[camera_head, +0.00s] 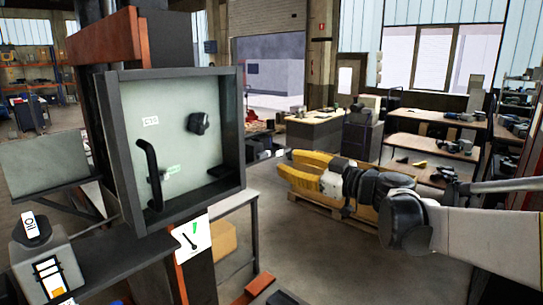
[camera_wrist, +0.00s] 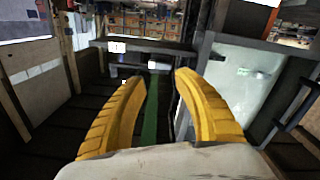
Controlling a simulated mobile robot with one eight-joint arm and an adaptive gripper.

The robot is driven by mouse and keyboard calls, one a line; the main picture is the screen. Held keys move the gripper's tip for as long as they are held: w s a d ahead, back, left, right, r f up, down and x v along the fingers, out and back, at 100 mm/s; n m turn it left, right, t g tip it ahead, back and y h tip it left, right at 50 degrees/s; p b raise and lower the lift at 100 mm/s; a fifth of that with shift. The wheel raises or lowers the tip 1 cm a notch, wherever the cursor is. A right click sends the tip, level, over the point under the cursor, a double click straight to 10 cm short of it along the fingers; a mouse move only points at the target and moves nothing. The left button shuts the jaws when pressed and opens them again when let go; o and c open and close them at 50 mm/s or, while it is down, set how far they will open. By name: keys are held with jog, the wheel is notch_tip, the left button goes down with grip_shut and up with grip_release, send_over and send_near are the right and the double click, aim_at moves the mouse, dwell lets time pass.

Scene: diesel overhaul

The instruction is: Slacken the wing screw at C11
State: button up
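A shallow dark-framed box (camera_head: 242,130) with a pale green back panel (camera_head: 180,100) stands at left centre in the head view. A black knob (camera_head: 199,123), possibly the wing screw, sits on the panel's upper right. A small white label (camera_head: 150,121) is to its left; its text is too small to read surely. A black curved handle (camera_head: 151,172) is at the lower left. My gripper (camera_head: 288,161) is right of the box, apart from it, with its yellow fingers spread. The wrist view shows the fingers (camera_wrist: 162,78) open and empty, with a pale panel (camera_wrist: 240,80) to their right.
An orange and dark post (camera_head: 104,40) stands behind the box. A workbench (camera_head: 432,149) with parts stands at the back right.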

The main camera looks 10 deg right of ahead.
aim_at(266, 156)
jog(key=m, duration=0.7)
jog(key=w+a+m, duration=0.1)
jog(key=m, duration=0.6)
jog(key=w+m, duration=0.1)
jog(key=m, duration=0.6)
jog(key=shift+w+a+m, duration=0.2)
jog(key=shift+a+m, duration=0.1)
jog(key=shift+a, duration=0.1)
jog(key=shift+w+a, duration=0.35)
jog(key=shift+w, duration=0.2)
jog(key=shift+b+x, duration=0.4)
jog(key=shift+x, duration=1.55)
grip_shut()
jog(key=shift+s, duration=0.1)
